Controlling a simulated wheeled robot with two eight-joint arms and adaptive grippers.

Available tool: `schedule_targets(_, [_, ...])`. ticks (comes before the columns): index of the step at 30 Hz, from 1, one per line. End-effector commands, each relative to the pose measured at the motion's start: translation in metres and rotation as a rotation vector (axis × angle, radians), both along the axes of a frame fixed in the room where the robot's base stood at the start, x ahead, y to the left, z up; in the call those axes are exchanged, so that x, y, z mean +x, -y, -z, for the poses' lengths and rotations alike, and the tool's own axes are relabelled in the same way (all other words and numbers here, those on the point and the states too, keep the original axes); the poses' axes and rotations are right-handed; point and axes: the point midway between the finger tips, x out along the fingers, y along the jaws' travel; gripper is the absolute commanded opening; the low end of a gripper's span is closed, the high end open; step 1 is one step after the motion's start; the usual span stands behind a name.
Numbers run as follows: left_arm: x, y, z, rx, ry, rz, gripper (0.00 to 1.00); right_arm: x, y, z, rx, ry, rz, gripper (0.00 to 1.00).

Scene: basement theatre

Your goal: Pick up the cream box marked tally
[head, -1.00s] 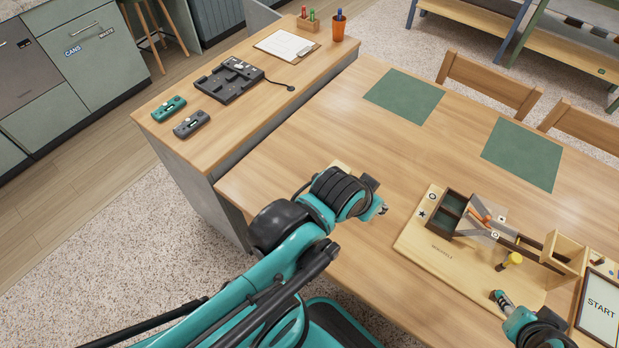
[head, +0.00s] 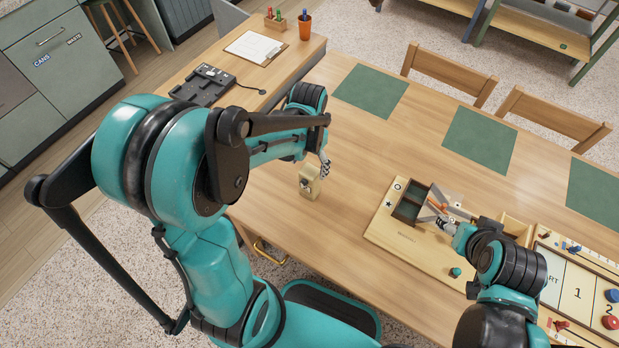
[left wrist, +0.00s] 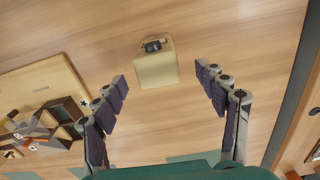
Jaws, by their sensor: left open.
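The cream box (head: 309,186) stands on the wooden table near its front left edge, with a small dark piece on it. The word tally cannot be read. In the left wrist view the box (left wrist: 156,68) lies ahead of the fingers, around the middle of the gap. My left gripper (head: 325,166) is just above and beside the box in the head view. In the left wrist view it is open and empty (left wrist: 160,85), with the box apart from both fingers. My right gripper (head: 444,226) is over the wooden board; its finger opening is unclear.
The wooden board (head: 385,226) with a dark tray (head: 408,209) lies right of the box. A START game board (head: 565,275) is farther right. Green mats (head: 370,91) lie at the back. Table between box and mats is clear.

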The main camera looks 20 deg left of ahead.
Motion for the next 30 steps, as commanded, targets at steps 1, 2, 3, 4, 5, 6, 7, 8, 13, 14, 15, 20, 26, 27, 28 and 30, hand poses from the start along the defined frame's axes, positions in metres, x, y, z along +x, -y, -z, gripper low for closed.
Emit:
schedule_targets(1, [0.0, 0.0, 0.006, 0.0, -0.004, 0.001, 0.72, 0.0, 0.0, 0.002, 0.0, 0.0, 0.0, 0.63])
schedule_targets(2, [0.0, 0.0, 0.01, 0.0, -0.005, 0.001, 0.72, 0.0, 0.0, 0.004, 0.0, 0.0, 0.0, 0.63])
schedule_targets(3, [0.0, 0.0, 0.015, 0.0, -0.005, 0.002, 0.72, 0.0, 0.0, 0.007, 0.0, 0.0, 0.0, 0.63])
schedule_targets(4, [0.0, 0.0, 0.02, 0.0, -0.005, 0.001, 0.72, 0.0, 0.0, 0.009, 0.0, 0.0, 0.0, 0.63])
schedule_targets(5, [0.0, 0.0, 0.023, 0.0, -0.005, 0.001, 0.72, 0.0, 0.0, 0.011, 0.0, 0.0, 0.0, 0.63])
schedule_targets(6, [0.0, 0.0, 0.027, 0.0, -0.005, 0.001, 0.72, 0.0, 0.0, 0.012, 0.0, 0.0, 0.0, 0.63])
schedule_targets(7, [0.0, 0.0, 0.029, 0.0, -0.004, 0.001, 0.72, 0.0, 0.0, 0.013, 0.0, 0.0, 0.0, 0.63])
schedule_targets(8, [0.0, 0.0, 0.031, 0.0, -0.004, 0.001, 0.72, 0.0, 0.0, 0.014, 0.0, 0.0, 0.0, 0.63])
schedule_targets(13, [0.0, 0.002, 0.054, 0.0, -0.004, 0.001, 0.72, 0.0, 0.0, 0.028, 0.0, 0.0, 0.0, 0.63])
schedule_targets(14, [0.0, 0.003, 0.059, 0.0, -0.004, 0.0, 0.72, 0.0, 0.0, 0.031, 0.0, 0.0, 0.0, 0.63])
schedule_targets(15, [-0.001, 0.003, 0.066, 0.0, -0.004, 0.0, 0.72, 0.0, 0.0, 0.035, 0.0, 0.0, 0.0, 0.63])
schedule_targets(20, [0.0, 0.003, 0.079, 0.0, -0.003, 0.0, 0.72, 0.0, 0.0, 0.04, 0.0, 0.0, 0.0, 0.63])
schedule_targets(26, [-0.001, 0.003, 0.077, 0.0, -0.003, 0.0, 0.67, 0.0, 0.0, 0.038, 0.0, 0.0, 0.0, 0.63])
schedule_targets(27, [-0.001, 0.003, 0.077, 0.0, -0.003, 0.0, 0.57, 0.0, 0.0, 0.038, 0.0, 0.0, 0.0, 0.63])
schedule_targets(28, [-0.001, 0.003, 0.077, 0.0, -0.003, 0.0, 0.49, 0.0, 0.0, 0.038, 0.0, 0.0, 0.0, 0.63])
schedule_targets(30, [-0.001, 0.003, 0.077, 0.0, -0.003, 0.0, 0.3, 0.0, 0.0, 0.038, 0.0, 0.0, 0.0, 0.63])
